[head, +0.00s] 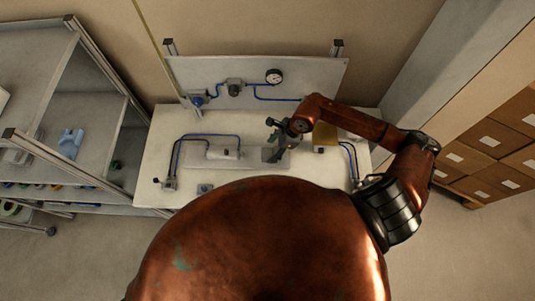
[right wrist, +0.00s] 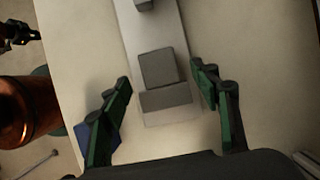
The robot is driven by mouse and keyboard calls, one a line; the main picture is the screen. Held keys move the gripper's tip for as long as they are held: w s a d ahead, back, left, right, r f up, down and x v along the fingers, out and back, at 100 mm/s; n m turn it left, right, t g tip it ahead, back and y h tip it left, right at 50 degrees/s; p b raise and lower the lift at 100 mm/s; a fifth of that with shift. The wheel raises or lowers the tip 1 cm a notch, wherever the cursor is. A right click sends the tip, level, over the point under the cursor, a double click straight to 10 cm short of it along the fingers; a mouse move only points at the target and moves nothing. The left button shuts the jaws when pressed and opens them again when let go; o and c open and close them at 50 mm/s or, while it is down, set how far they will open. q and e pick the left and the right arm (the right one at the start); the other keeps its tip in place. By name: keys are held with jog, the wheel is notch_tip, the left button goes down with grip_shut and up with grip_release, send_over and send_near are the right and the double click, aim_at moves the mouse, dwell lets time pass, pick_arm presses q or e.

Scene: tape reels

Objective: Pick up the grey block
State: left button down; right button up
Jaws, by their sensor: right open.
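The grey block (head: 269,155) lies at the right end of a pale flat plate (head: 196,166) on the white table. In the right wrist view the grey block (right wrist: 158,68) is between and slightly beyond my right fingertips, with a gap on each side. My right gripper (head: 272,136) is open and empty, above the block in the head view. Its green and black fingers (right wrist: 161,76) show in the right wrist view. A dark gripper-like part (right wrist: 20,33) at that view's upper left seems to be my left one; its jaws are unclear.
Another grey piece (head: 222,153) lies further left on the plate. A back panel (head: 309,77) carries a gauge (head: 273,76) and blue tubes. A small blue item (head: 205,188) sits near the table's front edge.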

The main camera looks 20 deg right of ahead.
aim_at(268, 153)
jog(key=p+x, duration=0.1)
jog(key=x, duration=0.2)
jog(key=shift+w+a+f, duration=0.1)
jog(key=shift+a+f, duration=0.1)
jog(key=shift+f, duration=0.05)
jog(key=shift+w+a+f, duration=0.1)
jog(key=shift+a+f, duration=0.05)
jog(key=shift+f, duration=0.35)
jog(key=shift+c, duration=0.7)
jog(key=c, duration=1.3)
jog(key=shift+r+p, duration=0.15)
jog(key=shift+p, duration=0.15)
